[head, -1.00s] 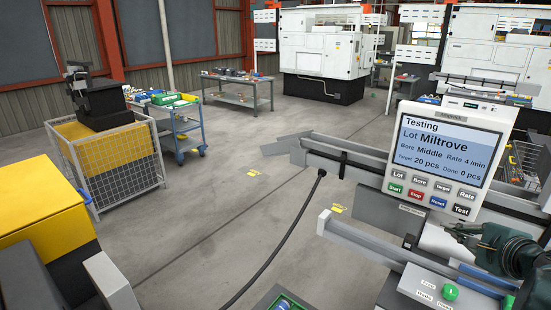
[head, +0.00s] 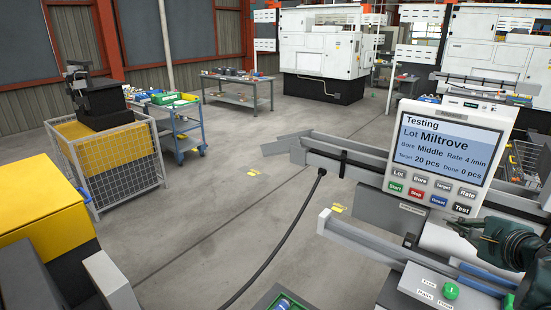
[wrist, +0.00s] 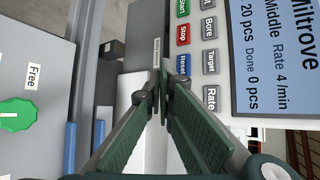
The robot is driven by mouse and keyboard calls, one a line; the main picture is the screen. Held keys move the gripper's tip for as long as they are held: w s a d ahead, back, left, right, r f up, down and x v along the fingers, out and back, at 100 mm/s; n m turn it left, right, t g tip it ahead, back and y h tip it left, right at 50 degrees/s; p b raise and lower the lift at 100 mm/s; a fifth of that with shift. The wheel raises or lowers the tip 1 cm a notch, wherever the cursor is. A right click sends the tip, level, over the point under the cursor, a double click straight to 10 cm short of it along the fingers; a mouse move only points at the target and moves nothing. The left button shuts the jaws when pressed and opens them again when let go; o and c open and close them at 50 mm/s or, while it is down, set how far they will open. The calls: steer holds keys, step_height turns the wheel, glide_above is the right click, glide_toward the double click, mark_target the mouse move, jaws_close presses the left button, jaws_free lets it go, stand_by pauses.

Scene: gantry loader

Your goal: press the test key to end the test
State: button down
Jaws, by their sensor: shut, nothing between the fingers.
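The control panel (head: 396,181) stands at the right in the head view. Its screen (head: 439,150) reads Testing, Lot Miltrove, Bore Middle, Rate 4/min, Target 20 pcs, Done 0 pcs. In the wrist view the gripper (wrist: 161,78) points at the panel beside the blue Reset key (wrist: 183,65) and the Rate key (wrist: 210,98). The fingers hide the Test key there.
A green knob (head: 451,291) on a box with a Free label sits below the panel. Grey rails (head: 345,161) run beside it. A black cable (head: 290,232) crosses the floor. A wire-mesh bin (head: 118,178) and a blue cart (head: 180,130) stand left. Open floor lies between.

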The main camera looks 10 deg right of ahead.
mark_target(459, 211)
steer(key=shift+w+d+b, duration=0.7)
steer(key=shift+w+d, duration=1.55)
steer(key=shift+w, duration=0.05)
steer(key=shift+w+d, duration=0.55)
steer(key=shift+d, duration=0.05)
stand_by(1.1)
steer(key=shift+s+a, duration=0.1)
stand_by(0.3)
steer(key=shift+s+a, duration=0.45)
stand_by(0.4)
steer(key=shift+s+a+p, duration=0.35)
steer(key=shift+s+a, duration=1.4)
steer(key=shift+s, duration=0.05)
